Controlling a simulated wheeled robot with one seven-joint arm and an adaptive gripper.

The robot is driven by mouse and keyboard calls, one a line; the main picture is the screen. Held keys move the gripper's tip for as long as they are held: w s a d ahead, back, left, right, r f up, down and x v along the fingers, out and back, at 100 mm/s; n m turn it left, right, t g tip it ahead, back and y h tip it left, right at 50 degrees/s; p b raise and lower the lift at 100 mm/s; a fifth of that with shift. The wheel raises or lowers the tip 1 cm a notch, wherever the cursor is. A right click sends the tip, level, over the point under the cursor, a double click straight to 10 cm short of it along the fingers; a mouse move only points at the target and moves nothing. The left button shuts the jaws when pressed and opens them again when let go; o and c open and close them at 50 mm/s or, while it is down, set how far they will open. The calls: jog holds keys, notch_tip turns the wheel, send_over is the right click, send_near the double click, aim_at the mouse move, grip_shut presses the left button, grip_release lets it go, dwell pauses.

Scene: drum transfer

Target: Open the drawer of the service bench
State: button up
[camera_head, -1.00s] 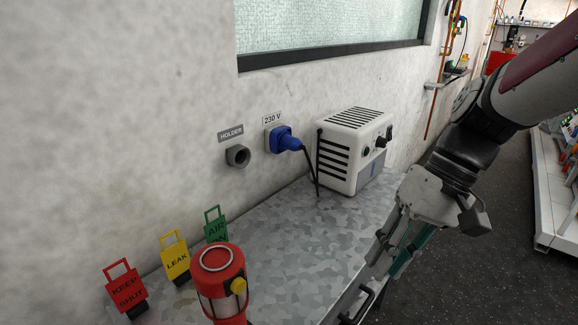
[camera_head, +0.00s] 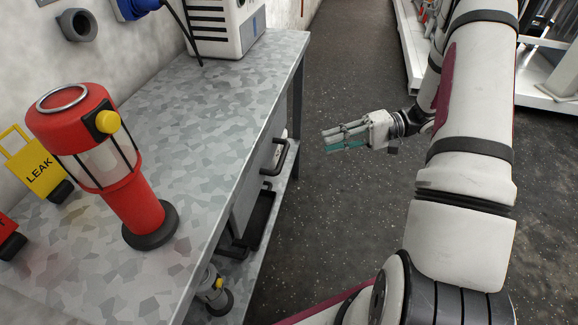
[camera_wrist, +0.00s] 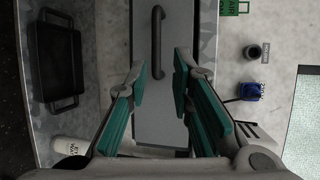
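The service bench (camera_head: 200,115) has a speckled grey top and stands at the left in the head view. Its drawer shows a dark bar handle (camera_head: 281,157) on the aisle-side front; the drawer looks shut. In the wrist view the grey drawer front (camera_wrist: 150,110) fills the middle, with the upright handle (camera_wrist: 158,42) above the fingers. My gripper (camera_head: 325,140) is in the aisle to the right of the handle, its fingers pointing toward the bench. In the wrist view its teal-padded fingers (camera_wrist: 158,92) are apart with nothing between them. The handle lies ahead of the fingertips, not touched.
A red lamp (camera_head: 125,165) and a yellow LEAK tag (camera_head: 35,168) stand on the bench. A white box unit (camera_head: 225,25) sits at its far end. A black tray (camera_wrist: 57,62) is on the lower shelf. The aisle floor (camera_head: 340,70) is clear.

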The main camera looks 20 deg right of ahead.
aim_at(283, 155)
jog(key=x, duration=0.4)
jog(key=b+x, duration=0.1)
jog(key=x, duration=0.3)
jog(key=b+x, duration=0.1)
jog(key=x, duration=0.4)
jog(key=shift+w+f, duration=0.25)
jog(key=shift+f, duration=0.05)
grip_shut()
